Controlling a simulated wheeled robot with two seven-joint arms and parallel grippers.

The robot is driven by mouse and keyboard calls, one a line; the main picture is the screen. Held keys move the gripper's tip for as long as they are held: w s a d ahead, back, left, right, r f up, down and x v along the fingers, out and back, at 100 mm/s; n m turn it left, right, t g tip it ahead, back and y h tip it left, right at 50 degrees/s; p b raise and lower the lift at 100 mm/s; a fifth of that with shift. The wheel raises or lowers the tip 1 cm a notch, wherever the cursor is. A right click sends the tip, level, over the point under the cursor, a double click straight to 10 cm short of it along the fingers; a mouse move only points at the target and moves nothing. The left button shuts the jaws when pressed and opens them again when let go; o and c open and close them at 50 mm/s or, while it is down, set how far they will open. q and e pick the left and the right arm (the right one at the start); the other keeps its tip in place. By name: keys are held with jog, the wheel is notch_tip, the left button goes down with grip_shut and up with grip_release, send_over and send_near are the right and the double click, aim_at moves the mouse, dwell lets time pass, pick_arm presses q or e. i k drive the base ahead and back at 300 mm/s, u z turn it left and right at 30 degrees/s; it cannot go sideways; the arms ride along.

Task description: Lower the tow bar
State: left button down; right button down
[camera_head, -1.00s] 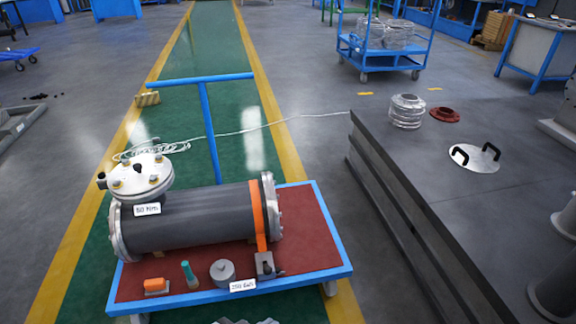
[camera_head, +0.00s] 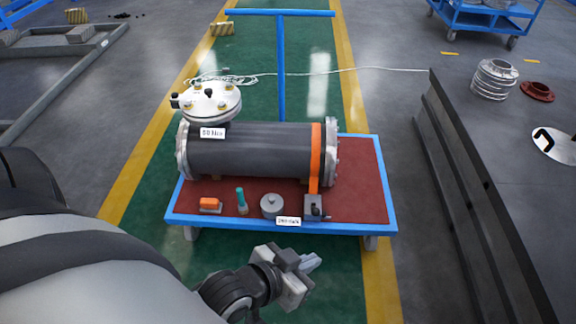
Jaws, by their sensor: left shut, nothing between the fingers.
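The blue T-shaped tow bar (camera_head: 281,68) stands upright at the far side of the cart, its crossbar across the top. The cart (camera_head: 384,178) has a blue frame and a red deck. A dark flanged shell (camera_head: 250,150) lies on the deck, held by an orange strap (camera_head: 316,150). My left gripper (camera_head: 312,263) is in front of the cart's near edge, shut and empty, on the opposite side of the shell from the tow bar. My right gripper is not in view.
A round bolted cover (camera_head: 208,100) sits on the shell's left end. Small items, including a grey weight (camera_head: 271,205), line the deck's front. A pale cable (camera_head: 350,70) crosses the floor behind the cart.

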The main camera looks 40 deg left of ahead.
aim_at(279, 13)
jog(key=u, duration=3.2)
jog(key=i, duration=4)
jog(key=z, duration=2.6)
jog(key=i, duration=2.75)
